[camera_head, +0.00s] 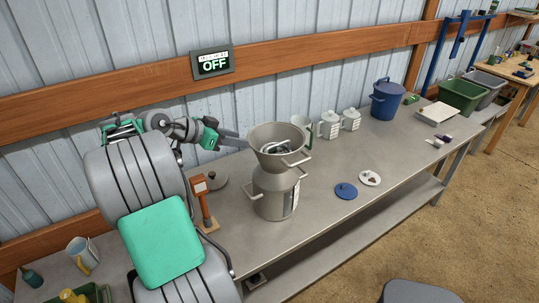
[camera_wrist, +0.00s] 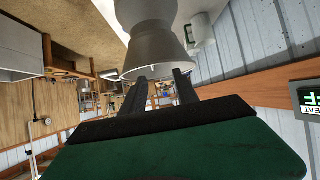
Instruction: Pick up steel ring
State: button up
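My gripper (camera_head: 238,141) reaches in from the left beside the wide funnel-shaped top (camera_head: 268,160) of a grey metal can (camera_head: 270,198) on the bench. Shiny curved metal (camera_head: 277,146) shows inside the funnel; it may be the steel ring, but I cannot tell its full shape.
A blue lid (camera_head: 346,191) and a pale disc (camera_head: 370,178) lie on the bench (camera_head: 320,220). An orange-brown post (camera_head: 203,202) stands left of the can. The wall is close behind.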

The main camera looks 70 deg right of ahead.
aim_at(272, 146)
jog(key=shift+m+g, duration=0.5)
jog(key=shift+m, duration=0.1)
jog(key=x, duration=0.2)
jog(key=s+p+x, duration=0.1)
jog(key=x, duration=0.2)
jog(key=r+x, duration=0.1)
jog(key=x, duration=0.2)
jog(key=shift+s+a+p, duration=0.1)
jog(key=shift+a+p, duration=0.15)
jog(key=shift+p, duration=0.15)
jog(key=p+x, duration=0.2)
jog(key=x, duration=0.3)
jog(key=shift+a+f, duration=0.1)
jog(key=shift+f, duration=0.05)
jog(key=shift+s+d+f, duration=0.15)
jog(key=shift+d+f, duration=0.1)
jog(key=shift+f, duration=0.05)
jog(key=shift+c, duration=0.6)
grip_shut()
